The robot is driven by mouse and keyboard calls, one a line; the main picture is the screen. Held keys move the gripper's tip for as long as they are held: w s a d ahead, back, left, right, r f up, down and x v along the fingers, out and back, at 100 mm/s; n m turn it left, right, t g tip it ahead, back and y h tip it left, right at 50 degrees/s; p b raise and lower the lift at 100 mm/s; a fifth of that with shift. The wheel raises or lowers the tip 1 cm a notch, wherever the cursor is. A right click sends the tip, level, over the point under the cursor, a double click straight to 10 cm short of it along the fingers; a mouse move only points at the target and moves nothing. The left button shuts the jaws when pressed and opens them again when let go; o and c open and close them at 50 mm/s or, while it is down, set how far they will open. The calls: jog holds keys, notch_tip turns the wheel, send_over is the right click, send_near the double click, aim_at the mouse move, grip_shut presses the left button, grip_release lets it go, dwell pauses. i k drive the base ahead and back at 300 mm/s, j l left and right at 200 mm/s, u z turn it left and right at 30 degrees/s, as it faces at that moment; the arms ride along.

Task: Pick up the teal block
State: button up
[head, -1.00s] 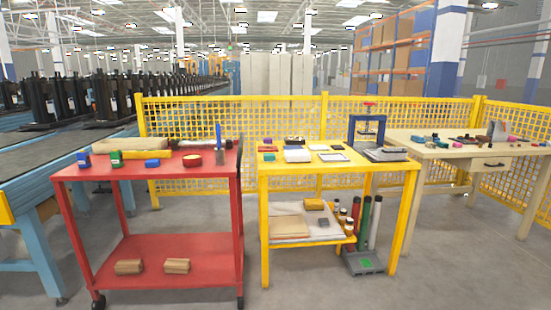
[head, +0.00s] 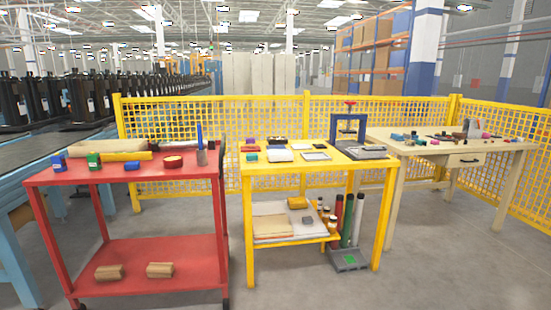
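A small teal-green block (head: 252,157) lies on the yellow table (head: 330,168), near its left front edge. Another small teal piece (head: 397,137) lies on the cream table (head: 385,148), at its left end. A green block (head: 94,160) stands on the red cart (head: 120,172); its exact shade is hard to tell from here. My gripper does not show in the head view. All these things are some way off across the floor.
The yellow table also holds a white box (head: 279,155), dark flat items and a blue press (head: 348,128). Its lower shelf holds boards and jars. Tubes stand in a grey holder (head: 349,260) at its right. A yellow mesh fence (head: 420,108) runs behind. Floor is clear at the front right.

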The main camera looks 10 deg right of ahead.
aim_at(250, 157)
jog(key=i+l+u, duration=0.1)
jog(key=i, duration=0.4)
jog(key=i+l+u, duration=0.1)
jog(key=i, duration=0.4)
jog(key=i+l, duration=0.25)
jog(key=i, duration=0.25)
jog(key=i+l+u, duration=0.15)
jog(key=i, duration=0.35)
jog(key=i+l+u, duration=0.1)
jog(key=i+l, duration=0.2)
jog(key=i, duration=0.2)
jog(key=i+l+u, duration=0.1)
jog(key=i+l, duration=0.2)
jog(key=i, duration=0.2)
